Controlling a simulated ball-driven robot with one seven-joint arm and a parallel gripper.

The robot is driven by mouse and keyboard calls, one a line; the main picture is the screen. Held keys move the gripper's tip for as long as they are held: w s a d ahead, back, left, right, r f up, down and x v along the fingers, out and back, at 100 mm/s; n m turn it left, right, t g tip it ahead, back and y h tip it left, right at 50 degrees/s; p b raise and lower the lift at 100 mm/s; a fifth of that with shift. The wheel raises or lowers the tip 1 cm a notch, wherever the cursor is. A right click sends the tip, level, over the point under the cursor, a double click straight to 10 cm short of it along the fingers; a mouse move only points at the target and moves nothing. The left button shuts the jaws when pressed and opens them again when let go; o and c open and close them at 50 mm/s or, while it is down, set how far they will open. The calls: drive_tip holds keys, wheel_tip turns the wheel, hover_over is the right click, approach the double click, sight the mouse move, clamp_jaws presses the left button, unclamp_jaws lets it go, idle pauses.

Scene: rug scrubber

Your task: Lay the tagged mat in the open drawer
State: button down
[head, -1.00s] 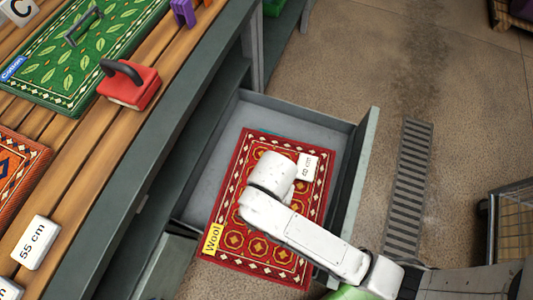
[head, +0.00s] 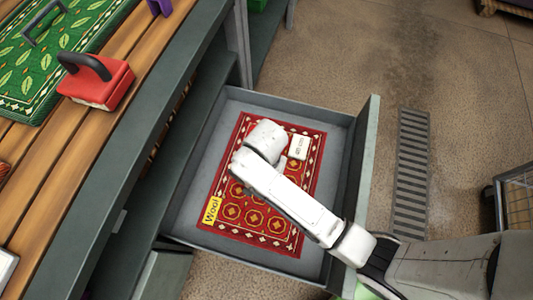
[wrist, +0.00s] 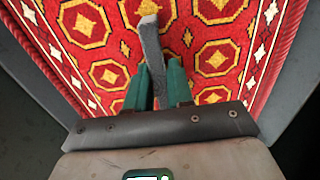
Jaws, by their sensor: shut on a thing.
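A red patterned mat (head: 235,225) with a yellow "Wool" label (head: 212,209) is within the outline of the open grey drawer (head: 190,205). A white size block (head: 299,147) sits on its far right corner; its print is too small to read surely. My gripper (wrist: 155,75) has green fingers shut on a grey handle (wrist: 150,40) on the mat. In the head view my white arm hides the gripper and the mat's middle. I cannot tell whether the mat touches the drawer floor.
The drawer's front panel (head: 362,165) stands on the right. The wooden bench top (head: 75,170) at left holds a red block with a black handle (head: 96,82) and a green mat (head: 30,85). A floor grate (head: 411,175) and a wire cart (head: 515,195) are further right.

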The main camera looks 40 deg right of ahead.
drive_tip(key=f, duration=0.1)
drive_tip(key=w+d+f, duration=0.1)
drive_tip(key=w+d+f+b, duration=0.1)
drive_tip(key=shift+w+f, duration=0.25)
drive_tip(key=shift+f, duration=0.05)
drive_tip(key=shift+f+b, duration=0.5)
drive_tip(key=shift+f, duration=1.45)
drive_tip(key=c, duration=1)
unclamp_jaws()
drive_tip(key=shift+f, duration=0.1)
